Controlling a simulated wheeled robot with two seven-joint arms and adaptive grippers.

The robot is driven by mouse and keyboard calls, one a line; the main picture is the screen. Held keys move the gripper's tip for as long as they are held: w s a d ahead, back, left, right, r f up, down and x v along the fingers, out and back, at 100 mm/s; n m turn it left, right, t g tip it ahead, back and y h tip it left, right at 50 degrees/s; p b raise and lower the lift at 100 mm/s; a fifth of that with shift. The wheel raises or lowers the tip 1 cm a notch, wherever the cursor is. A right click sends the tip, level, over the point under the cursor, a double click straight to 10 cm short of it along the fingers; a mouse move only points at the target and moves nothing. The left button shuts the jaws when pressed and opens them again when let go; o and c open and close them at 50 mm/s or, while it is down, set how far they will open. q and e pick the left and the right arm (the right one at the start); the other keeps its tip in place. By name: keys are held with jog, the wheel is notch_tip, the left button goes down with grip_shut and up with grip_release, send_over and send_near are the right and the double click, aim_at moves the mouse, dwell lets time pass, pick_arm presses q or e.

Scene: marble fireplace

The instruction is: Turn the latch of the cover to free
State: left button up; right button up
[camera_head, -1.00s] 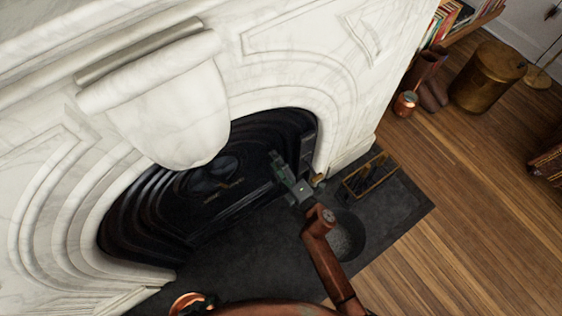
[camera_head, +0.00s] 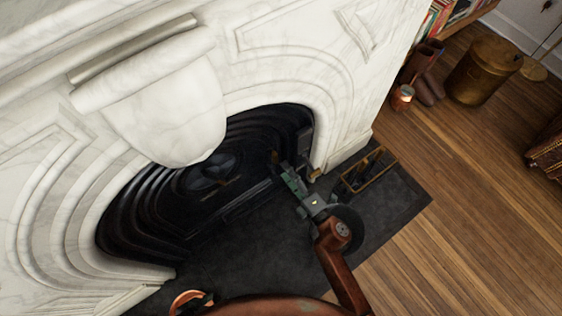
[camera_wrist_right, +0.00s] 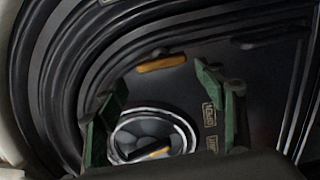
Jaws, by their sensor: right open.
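The dark cover (camera_head: 205,168) sits inside the fireplace arch in the head view, with a small brass piece (camera_head: 222,183) at its lower edge. In the right wrist view a brass-coloured bar (camera_wrist_right: 160,63) shows on the dark panel. Below it is a silver-rimmed round part (camera_wrist_right: 122,137) with a brass-tipped piece (camera_wrist_right: 160,153). I cannot tell which is the latch. My right gripper (camera_head: 288,168) is open and empty at the right side of the opening; its green fingers also show in the wrist view (camera_wrist_right: 160,95). My left gripper is not clear at the bottom edge.
The white marble surround (camera_head: 290,75) arches over the opening. A dark hearth slab (camera_head: 235,255) lies in front. A brass-framed rack (camera_head: 372,174) stands right of my right gripper. A copper pot (camera_head: 402,97), boots and a brass bin (camera_head: 482,72) stand beyond on the wood floor.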

jog(key=shift+v, duration=2.35)
jog(key=shift+r, duration=0.1)
